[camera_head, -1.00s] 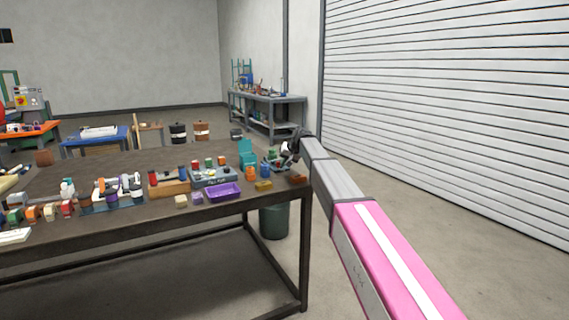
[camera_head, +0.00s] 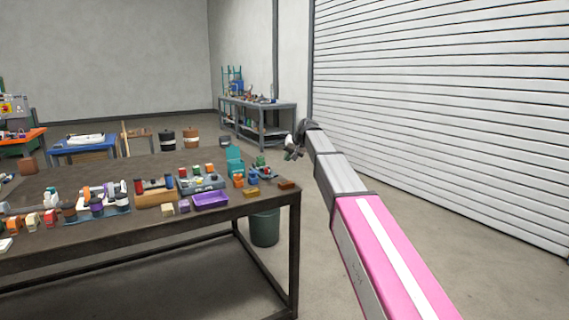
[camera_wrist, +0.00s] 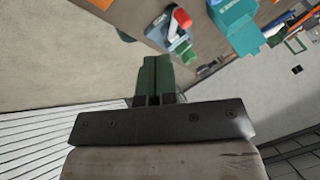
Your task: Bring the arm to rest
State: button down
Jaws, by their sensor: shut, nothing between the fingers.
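My gripper (camera_head: 292,150) is at the far end of my outstretched arm, to the right of the table's right end in the head view. In the wrist view my gripper (camera_wrist: 154,80) shows its two green fingers together, with nothing between them. The arm, with grey and pink links, reaches from the lower right up toward the middle. The gripper is apart from the table and touches nothing that I can see.
A dark table (camera_head: 240,211) carries several small items, a purple tray (camera_head: 210,200) and a teal box (camera_head: 235,160). A green bin (camera_head: 265,228) stands by its right end. A grey bench (camera_head: 262,110) is behind. Open floor lies toward the shutter (camera_head: 430,90).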

jog(key=shift+s+d+r, duration=0.1)
jog(key=shift+d+r, duration=0.05)
jog(key=shift+r, duration=0.05)
